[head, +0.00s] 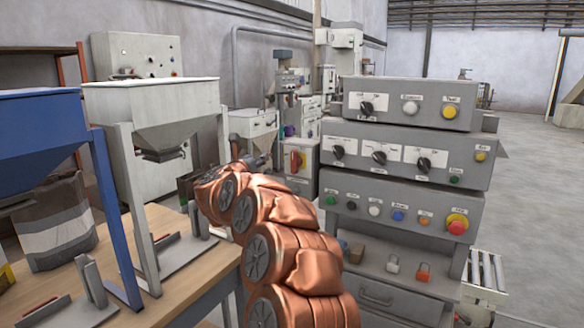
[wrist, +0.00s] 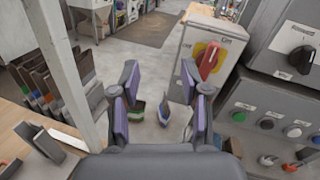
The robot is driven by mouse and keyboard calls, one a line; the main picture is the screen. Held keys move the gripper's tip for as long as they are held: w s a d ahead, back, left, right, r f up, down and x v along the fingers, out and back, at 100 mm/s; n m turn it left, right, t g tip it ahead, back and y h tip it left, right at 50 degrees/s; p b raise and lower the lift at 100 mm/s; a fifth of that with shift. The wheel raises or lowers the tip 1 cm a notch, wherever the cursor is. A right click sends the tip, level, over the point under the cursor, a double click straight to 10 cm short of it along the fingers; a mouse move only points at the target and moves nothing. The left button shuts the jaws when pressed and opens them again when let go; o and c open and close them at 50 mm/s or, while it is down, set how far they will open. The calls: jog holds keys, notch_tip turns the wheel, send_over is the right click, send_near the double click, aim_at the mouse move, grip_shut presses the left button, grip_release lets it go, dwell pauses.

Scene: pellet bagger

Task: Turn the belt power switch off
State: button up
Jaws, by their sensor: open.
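My gripper (wrist: 160,88) is open and empty in the wrist view, its purple-padded fingers apart. In the head view my copper arm hides most of it. A red rotary handle on a yellow plate (wrist: 208,60) sits on a grey box ahead and right of the fingers, apart from them. The same red handle (head: 296,161) shows in the head view, just right of my arm's end. Black rotary knobs sit on the grey control panels, one on the top panel (head: 367,106). Labels are too small to read, so I cannot tell which switch is marked belt power.
The stacked control panels (head: 410,160) stand right of my arm, with buttons and a red stop button (head: 457,225). A wooden table (head: 190,270) with a blue frame (head: 115,210) and a grey hopper (head: 150,105) is on the left. Open floor lies at far right.

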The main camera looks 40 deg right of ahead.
aim_at(293, 161)
jog(key=shift+s+d+f+m+g+h+p, duration=0.45)
jog(key=shift+d+m+g, duration=0.35)
jog(key=shift+d, duration=1.4)
jog(key=shift+s+d+f+m+g+h+p, duration=0.3)
jog(key=shift+d+f+m+g, duration=0.45)
jog(key=shift+d, duration=1.45)
jog(key=shift+s+d+f+m+g+h+p, duration=0.25)
jog(key=shift+s+d+m+g, duration=0.5)
jog(key=shift+d, duration=1.45)
jog(key=shift+w, duration=0.3)
grip_shut()
